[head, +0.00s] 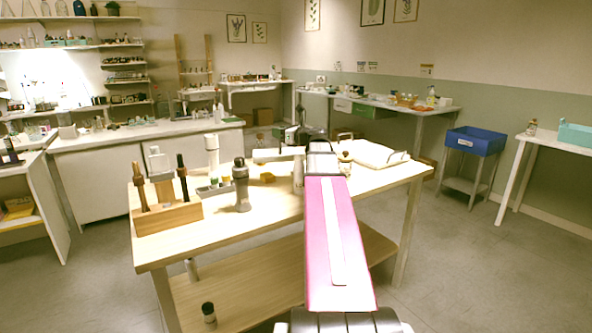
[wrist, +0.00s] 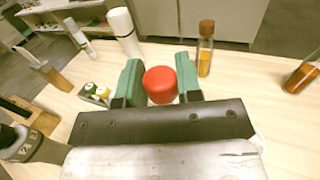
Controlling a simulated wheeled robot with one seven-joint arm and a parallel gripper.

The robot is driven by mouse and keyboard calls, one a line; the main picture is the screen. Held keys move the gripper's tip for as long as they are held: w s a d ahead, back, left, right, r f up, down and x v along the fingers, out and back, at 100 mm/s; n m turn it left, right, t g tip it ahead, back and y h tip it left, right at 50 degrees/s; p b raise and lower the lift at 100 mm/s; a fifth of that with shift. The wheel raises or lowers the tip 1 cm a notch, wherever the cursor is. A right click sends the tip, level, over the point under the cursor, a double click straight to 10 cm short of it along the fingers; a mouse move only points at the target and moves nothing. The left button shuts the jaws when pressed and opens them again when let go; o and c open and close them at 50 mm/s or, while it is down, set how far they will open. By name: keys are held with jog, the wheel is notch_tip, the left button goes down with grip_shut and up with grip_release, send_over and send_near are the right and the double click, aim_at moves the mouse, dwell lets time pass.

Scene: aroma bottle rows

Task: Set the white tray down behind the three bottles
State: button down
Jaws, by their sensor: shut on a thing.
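My gripper (wrist: 158,86) has its green fingers on either side of a round red-topped thing (wrist: 160,85) and is shut on it over the wooden table. Its lower part is hidden, and the head view does not show the red top. A white tray-like thing (head: 378,153) lies flat on the table's right part. An amber bottle (wrist: 205,52) stands beyond my fingers, and another amber bottle (wrist: 303,74) is at the right edge. A tall white bottle (head: 212,155) stands to the left. Which three bottles the task means I cannot tell.
A grey flask (head: 241,187), a small holder with several capped vials (head: 213,190) and a wooden rack (head: 168,213) crowd the wooden table (head: 275,208) on the left. Its front middle is clear. A blue bin (head: 474,141) stands off to the right.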

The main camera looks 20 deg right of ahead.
jog(key=s+d+f, duration=0.1)
jog(key=d+f, duration=0.1)
jog(key=d, duration=0.1)
jog(key=s+d+f, duration=0.1)
jog(key=d+f, duration=0.1)
jog(key=d, duration=0.2)
jog(key=s+d+f, duration=0.1)
jog(key=d+f, duration=0.1)
jog(key=d, duration=0.1)
jog(key=shift+d+f, duration=0.15)
jog(key=shift+f, duration=2.05)
jog(key=shift+f, duration=0.15)
jog(key=c, duration=0.8)
grip_release()
